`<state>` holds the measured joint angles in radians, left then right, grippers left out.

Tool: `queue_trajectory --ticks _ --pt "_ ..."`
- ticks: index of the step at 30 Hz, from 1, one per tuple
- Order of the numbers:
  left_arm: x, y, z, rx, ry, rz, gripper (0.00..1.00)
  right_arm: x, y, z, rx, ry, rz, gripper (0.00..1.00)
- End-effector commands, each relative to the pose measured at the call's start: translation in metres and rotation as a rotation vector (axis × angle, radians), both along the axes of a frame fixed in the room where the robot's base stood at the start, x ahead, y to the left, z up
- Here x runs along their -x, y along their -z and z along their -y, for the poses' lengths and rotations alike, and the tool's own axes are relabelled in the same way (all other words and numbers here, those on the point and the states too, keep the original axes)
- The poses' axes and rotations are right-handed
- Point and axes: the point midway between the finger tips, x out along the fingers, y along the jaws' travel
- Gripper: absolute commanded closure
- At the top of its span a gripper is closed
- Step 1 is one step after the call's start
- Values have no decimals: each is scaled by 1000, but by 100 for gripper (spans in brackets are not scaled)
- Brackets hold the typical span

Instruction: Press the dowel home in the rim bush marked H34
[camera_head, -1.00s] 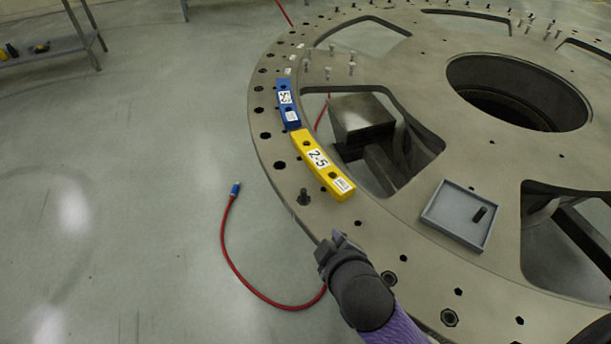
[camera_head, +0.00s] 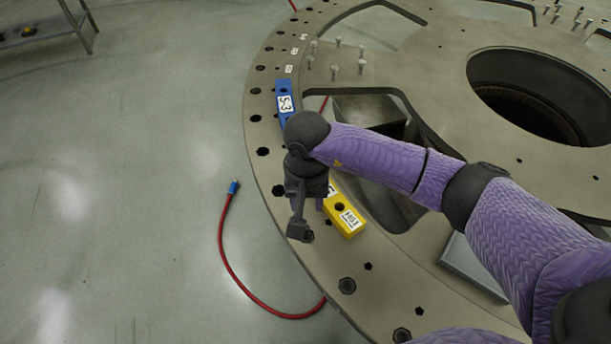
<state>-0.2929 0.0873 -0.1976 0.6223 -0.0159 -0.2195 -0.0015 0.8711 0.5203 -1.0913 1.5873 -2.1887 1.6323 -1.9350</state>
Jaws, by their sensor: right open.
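My right gripper (camera_head: 300,232) is open, pointing down over the outer rim of the turret plate (camera_head: 385,285), just left of the yellow block. A dark round spot shows at its fingertips; whether this is the dowel's top or a rim hole, I cannot tell. The gripper hides most of that spot, and contact cannot be made out. Dark bushes sit in the rim, one nearer me (camera_head: 347,286) and another at the bottom edge (camera_head: 402,335). No H34 mark is readable. My left gripper is not in view.
The yellow block (camera_head: 344,217) is partly behind my right arm. A blue block (camera_head: 285,95) lies farther along the rim. A red hose (camera_head: 226,262) lies on the floor. Several pins (camera_head: 335,72) stand at the back.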

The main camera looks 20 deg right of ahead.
Motion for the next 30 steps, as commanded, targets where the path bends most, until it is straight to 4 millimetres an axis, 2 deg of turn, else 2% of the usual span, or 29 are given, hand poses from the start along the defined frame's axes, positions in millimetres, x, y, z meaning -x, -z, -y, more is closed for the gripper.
queue_trajectory --ticks 8,15,18,28,30 --pt "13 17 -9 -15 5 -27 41 0 24 0 1 1 -3 53" --pt "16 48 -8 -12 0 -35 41 1 66 0 0 0 -3 53" --pt "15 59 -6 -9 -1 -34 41 1 78 0 -1 0 -2 53" --pt "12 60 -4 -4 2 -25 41 1 79 -1 -2 1 0 53" --pt "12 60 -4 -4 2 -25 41 1 79 -1 -2 1 0 68"
